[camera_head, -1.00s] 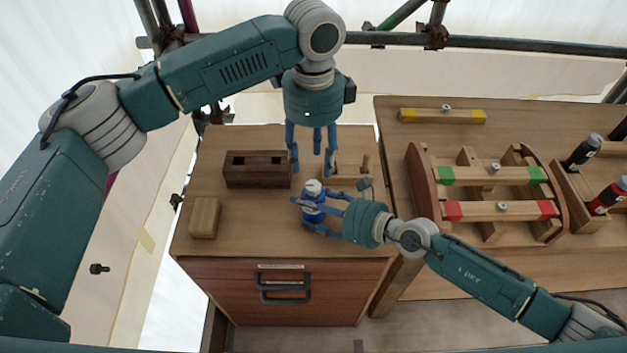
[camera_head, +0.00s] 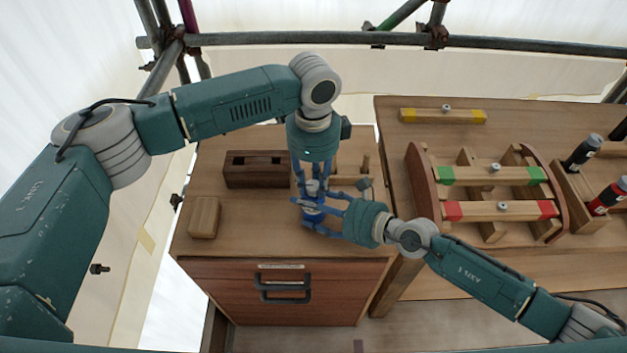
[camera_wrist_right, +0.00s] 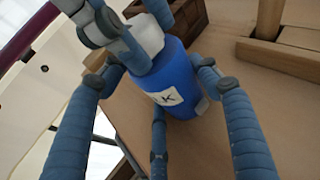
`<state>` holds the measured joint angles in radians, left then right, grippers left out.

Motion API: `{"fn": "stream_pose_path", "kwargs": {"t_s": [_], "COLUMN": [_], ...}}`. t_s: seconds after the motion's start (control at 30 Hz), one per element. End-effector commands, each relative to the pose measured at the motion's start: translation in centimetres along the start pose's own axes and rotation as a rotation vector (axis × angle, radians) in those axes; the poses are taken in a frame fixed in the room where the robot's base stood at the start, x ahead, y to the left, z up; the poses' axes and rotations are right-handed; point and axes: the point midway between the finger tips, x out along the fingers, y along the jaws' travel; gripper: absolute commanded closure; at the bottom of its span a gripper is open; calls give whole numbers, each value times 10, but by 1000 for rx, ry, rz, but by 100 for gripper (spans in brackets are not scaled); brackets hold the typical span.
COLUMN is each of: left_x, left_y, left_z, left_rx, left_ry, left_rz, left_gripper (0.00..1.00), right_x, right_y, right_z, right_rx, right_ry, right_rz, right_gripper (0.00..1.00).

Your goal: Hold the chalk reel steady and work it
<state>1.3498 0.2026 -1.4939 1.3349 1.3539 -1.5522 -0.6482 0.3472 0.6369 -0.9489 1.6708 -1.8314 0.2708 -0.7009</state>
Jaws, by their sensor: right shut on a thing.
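The chalk reel (camera_head: 311,217) is a blue cylinder with a pale top, standing on the wooden cabinet top. The right wrist view shows its blue body (camera_wrist_right: 180,78) with a white label marked K and the white cap (camera_wrist_right: 149,36). My right gripper (camera_head: 322,211) is shut on the reel's body from the right, fingers around it. My left gripper (camera_head: 313,186) points down from above, its fingers at the reel's cap and partly hiding it. Whether these fingers are clamped on the cap or only around it cannot be told.
A dark slotted block (camera_head: 257,170) and a light wooden block (camera_head: 204,217) stand left of the reel. A wooden piece with pegs (camera_head: 349,182) lies behind right. The right bench holds a wooden frame (camera_head: 416,180) with green and red bars. Drawers (camera_head: 284,300) are below.

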Motion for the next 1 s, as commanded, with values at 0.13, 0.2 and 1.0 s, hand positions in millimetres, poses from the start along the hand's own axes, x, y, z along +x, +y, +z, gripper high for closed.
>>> {"fn": "stream_pose_path", "kwargs": {"t_s": [0.13,0.2,1.0], "left_x": [0,0,-1], "left_y": [0,0,0], "left_z": [0,0,-1], "left_rx": [0,1,82], "left_ry": [1,1,1], "left_rz": [0,0,-1], "left_gripper": [100,100,54], "right_x": [0,0,0], "right_y": [0,0,0], "right_z": [0,0,0], "right_rx": [0,-1,0], "right_ry": [0,0,1], "right_rz": [0,0,0], "right_gripper": [68,68,68]}}
